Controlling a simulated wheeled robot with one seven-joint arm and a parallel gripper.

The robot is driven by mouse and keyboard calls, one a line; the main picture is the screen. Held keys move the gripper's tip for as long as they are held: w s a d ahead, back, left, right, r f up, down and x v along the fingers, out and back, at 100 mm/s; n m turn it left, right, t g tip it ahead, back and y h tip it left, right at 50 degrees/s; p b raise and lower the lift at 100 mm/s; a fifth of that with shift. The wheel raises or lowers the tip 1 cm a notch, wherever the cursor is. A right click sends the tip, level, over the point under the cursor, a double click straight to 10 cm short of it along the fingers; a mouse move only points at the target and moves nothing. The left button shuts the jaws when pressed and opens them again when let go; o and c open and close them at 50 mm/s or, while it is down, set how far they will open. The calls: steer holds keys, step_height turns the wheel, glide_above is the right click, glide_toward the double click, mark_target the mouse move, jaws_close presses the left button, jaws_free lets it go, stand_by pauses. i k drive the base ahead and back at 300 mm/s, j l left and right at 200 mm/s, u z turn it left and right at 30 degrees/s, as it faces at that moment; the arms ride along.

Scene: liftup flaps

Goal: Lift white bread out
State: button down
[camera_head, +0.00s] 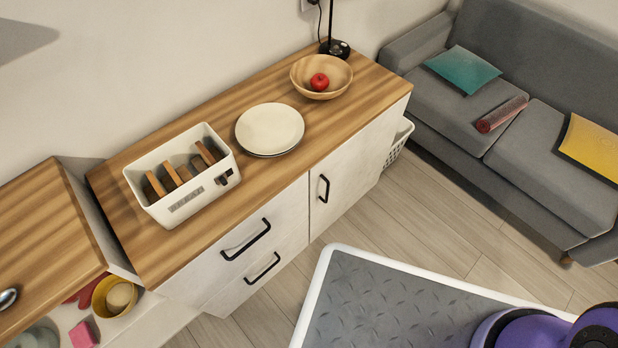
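A white toaster-like box (211,199) stands on the wooden counter at the left. Several bread slices (174,174) stand tilted in its open top, with brown edges facing up and their lower parts hidden inside. I cannot tell from their colour which one is white bread. A dark lever or knob (224,178) sits on the box's front face near its right end. My gripper is not in view; only purple parts of my own body show at the bottom right, well away from the box.
A stack of pale plates (270,128) sits right of the box, then a wooden bowl (336,68) with a red fruit (319,82) and a lamp base (336,48). Black handles (246,240) project from the cabinet front. A grey sofa (540,150) stands right. Floor (440,235) between is clear.

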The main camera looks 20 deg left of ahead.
mark_target(162, 192)
steer(key=u, duration=2.1)
steer(key=k+j, duration=0.05)
